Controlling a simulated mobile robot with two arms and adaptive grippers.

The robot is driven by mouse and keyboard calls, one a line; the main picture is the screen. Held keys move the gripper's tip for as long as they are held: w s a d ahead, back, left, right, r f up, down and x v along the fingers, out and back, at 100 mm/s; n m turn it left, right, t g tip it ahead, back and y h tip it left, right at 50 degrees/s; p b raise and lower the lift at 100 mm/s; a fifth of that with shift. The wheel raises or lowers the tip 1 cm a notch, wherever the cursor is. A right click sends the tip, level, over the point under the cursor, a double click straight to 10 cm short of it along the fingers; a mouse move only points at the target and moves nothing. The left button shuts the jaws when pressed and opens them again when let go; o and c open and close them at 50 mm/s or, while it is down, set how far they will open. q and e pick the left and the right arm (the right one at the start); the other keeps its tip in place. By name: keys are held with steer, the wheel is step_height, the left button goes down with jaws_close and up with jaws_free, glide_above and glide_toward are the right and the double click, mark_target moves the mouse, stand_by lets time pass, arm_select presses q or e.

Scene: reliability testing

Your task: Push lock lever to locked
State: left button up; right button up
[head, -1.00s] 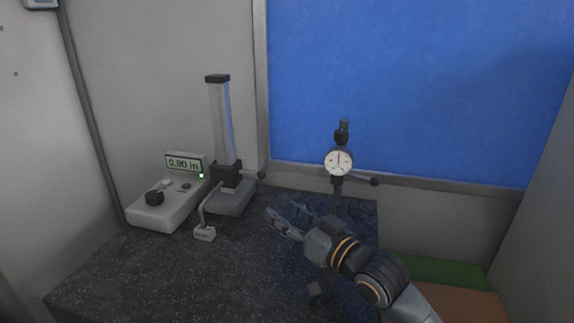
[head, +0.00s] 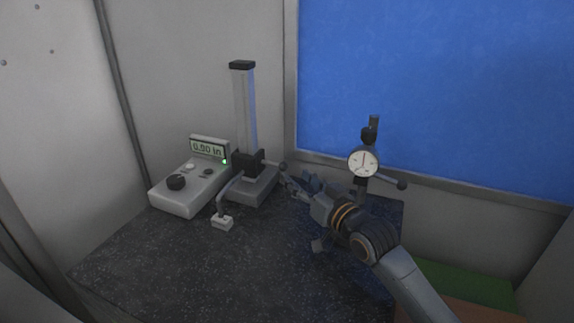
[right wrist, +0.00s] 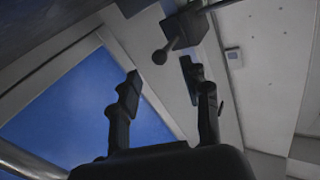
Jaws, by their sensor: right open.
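The height gauge (head: 244,110) stands upright at the back of the dark table, with a black carriage on its column. A short ball-ended lever (head: 283,166) sticks out to the right of the carriage. My right gripper (head: 297,183) is open and empty, its fingertips just below and right of that ball. In the right wrist view the ball lever (right wrist: 160,55) hangs from the carriage (right wrist: 187,27), beyond the two spread fingers (right wrist: 162,72). I cannot tell whether a finger touches it. My left gripper is out of view.
A dial indicator (head: 363,162) on a stand, with its own ball-ended lever (head: 401,185), rises behind my right wrist. A readout box (head: 190,187) showing 0.90 in stands left of the gauge. The front of the speckled table (head: 200,270) is clear.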

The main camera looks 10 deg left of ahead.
mark_target(286, 169)
steer(key=shift+p+x, duration=0.5)
steer(key=shift+x, duration=2.25)
steer(key=shift+c, duration=0.2)
jaws_close()
